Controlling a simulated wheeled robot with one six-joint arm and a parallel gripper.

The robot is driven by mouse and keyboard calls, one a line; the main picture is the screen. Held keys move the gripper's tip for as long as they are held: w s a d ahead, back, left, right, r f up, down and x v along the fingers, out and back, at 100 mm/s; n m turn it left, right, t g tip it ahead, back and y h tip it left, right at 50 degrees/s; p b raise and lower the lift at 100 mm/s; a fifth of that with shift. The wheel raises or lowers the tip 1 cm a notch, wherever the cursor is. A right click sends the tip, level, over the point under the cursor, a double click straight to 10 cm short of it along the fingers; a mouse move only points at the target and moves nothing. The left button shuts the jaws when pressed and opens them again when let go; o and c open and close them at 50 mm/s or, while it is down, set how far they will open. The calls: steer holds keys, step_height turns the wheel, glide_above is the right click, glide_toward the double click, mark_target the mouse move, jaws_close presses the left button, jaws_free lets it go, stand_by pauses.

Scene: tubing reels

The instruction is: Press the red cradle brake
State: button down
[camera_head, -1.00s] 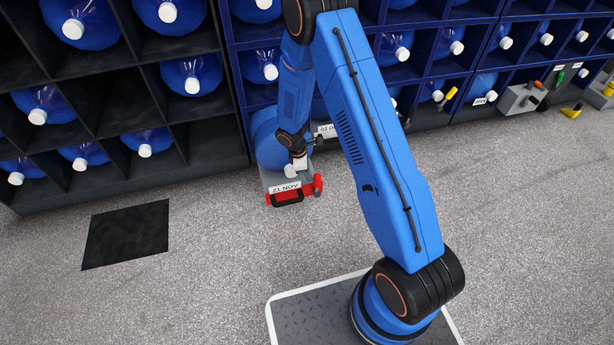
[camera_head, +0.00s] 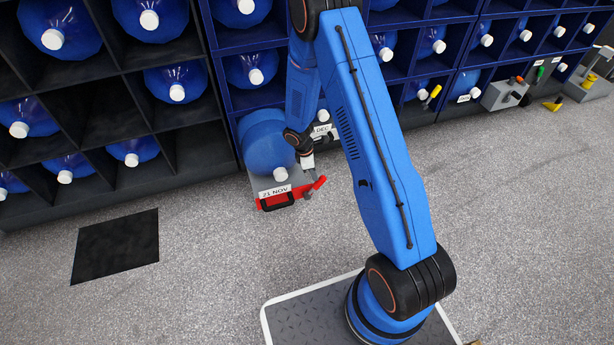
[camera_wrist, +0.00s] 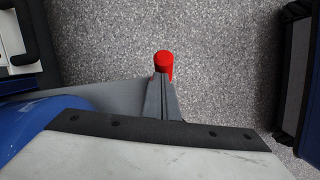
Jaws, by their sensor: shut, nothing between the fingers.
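The red cradle brake (camera_head: 319,183) is a short red handle on a grey stem at the right front corner of the grey cradle (camera_head: 242,184). It looks slanted in the head view. In the wrist view its round red end (camera_wrist: 164,64) shows just beyond my fingertips. My gripper (camera_head: 312,177) is shut and empty, pointing down at the brake; in the wrist view the grey fingers (camera_wrist: 163,82) overlap the red end. Contact looks likely, but I cannot be sure. A big blue bottle (camera_head: 266,142) lies in the cradle, above a NOV label (camera_head: 274,191).
A red front bar with a black handle (camera_head: 277,201) edges the cradle. Shelves (camera_head: 115,117) of blue bottles with white caps stand behind. A dark square (camera_head: 116,246) lies on the left floor. Another grey cradle (camera_head: 502,94) stands at the right. The floor in front is clear.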

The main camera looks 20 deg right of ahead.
steer(key=shift+d+f, duration=0.25)
steer(key=shift+d, duration=0.35)
steer(key=shift+d+f, duration=0.25)
steer(key=shift+d, duration=0.35)
steer(key=shift+s+d+f, duration=0.25)
steer(key=shift+d, duration=0.2)
steer(key=shift+s+d, duration=0.1)
steer(key=shift+d, duration=0.05)
steer(key=shift+w+a+r, duration=0.25)
steer(key=shift+a+r, duration=0.15)
steer(key=shift+a, duration=0.1)
step_height(320, 180, up, 11)
steer(key=w+d, duration=0.2)
steer(key=shift+w+d, duration=0.25)
steer(key=shift+d, duration=0.1)
